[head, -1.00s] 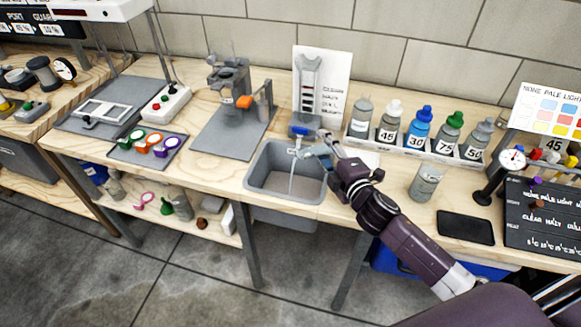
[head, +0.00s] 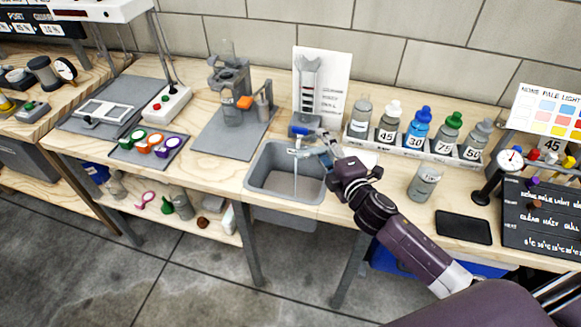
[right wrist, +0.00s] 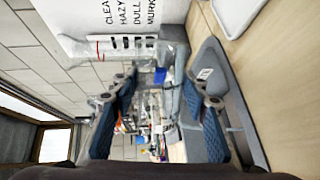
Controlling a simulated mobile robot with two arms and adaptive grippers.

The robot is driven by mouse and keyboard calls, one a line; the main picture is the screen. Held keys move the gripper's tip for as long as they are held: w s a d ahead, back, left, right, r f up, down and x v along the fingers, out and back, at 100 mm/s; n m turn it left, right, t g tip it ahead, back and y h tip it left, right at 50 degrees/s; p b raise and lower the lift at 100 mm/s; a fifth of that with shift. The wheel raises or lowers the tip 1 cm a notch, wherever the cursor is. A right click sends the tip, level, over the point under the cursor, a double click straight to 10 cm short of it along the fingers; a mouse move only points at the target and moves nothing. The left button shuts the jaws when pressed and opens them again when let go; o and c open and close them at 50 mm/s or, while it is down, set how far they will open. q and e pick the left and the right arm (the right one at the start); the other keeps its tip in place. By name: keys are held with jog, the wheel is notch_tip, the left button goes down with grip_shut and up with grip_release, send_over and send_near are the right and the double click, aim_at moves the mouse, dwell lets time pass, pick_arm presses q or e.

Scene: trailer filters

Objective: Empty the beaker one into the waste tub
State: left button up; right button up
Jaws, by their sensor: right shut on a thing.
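My right gripper (head: 327,143) is over the back right side of the grey tub (head: 268,185), which is set into the bench. It is shut on a clear glass vessel, taken to be beaker one (head: 309,152). The vessel lies tipped toward the left over the tub. In the right wrist view its clear wall (right wrist: 125,52) shows beyond the two blue-padded fingers (right wrist: 160,95). A thin pale stream falls into the tub. The level of liquid left in the vessel cannot be made out. My left gripper is not in view.
A grey stand with a printed card (head: 337,80) stands behind the tub. A white rack (head: 415,148) of numbered bottles is to the right, with a grey-labelled jar (head: 424,183) in front. A grey mat with an apparatus (head: 229,90) is left of the tub.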

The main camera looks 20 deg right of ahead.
aim_at(309, 141)
jog(key=shift+a+f+n+h, duration=0.2)
jog(key=shift+a+n+h, duration=0.1)
jog(key=shift+n, duration=0.5)
dwell(0.7)
jog(key=shift+a+r+n+h+p, duration=0.15)
jog(key=shift+a+r+n+p, duration=0.3)
jog(key=shift+n+p, duration=0.35)
jog(key=shift+a+r+n+h+p, duration=0.15)
jog(key=shift+a+r+n+p, duration=0.15)
jog(key=shift+r+n+p, duration=0.35)
dwell(1.3)
jog(key=shift+a+r+n+h+p, duration=0.2)
jog(key=shift+a+n+p, duration=0.35)
jog(key=shift+n, duration=0.25)
jog(key=shift+a+r+n+h+p, duration=0.2)
jog(key=shift+a+n+p, duration=0.3)
jog(key=shift+n, duration=0.25)
dwell(2.0)
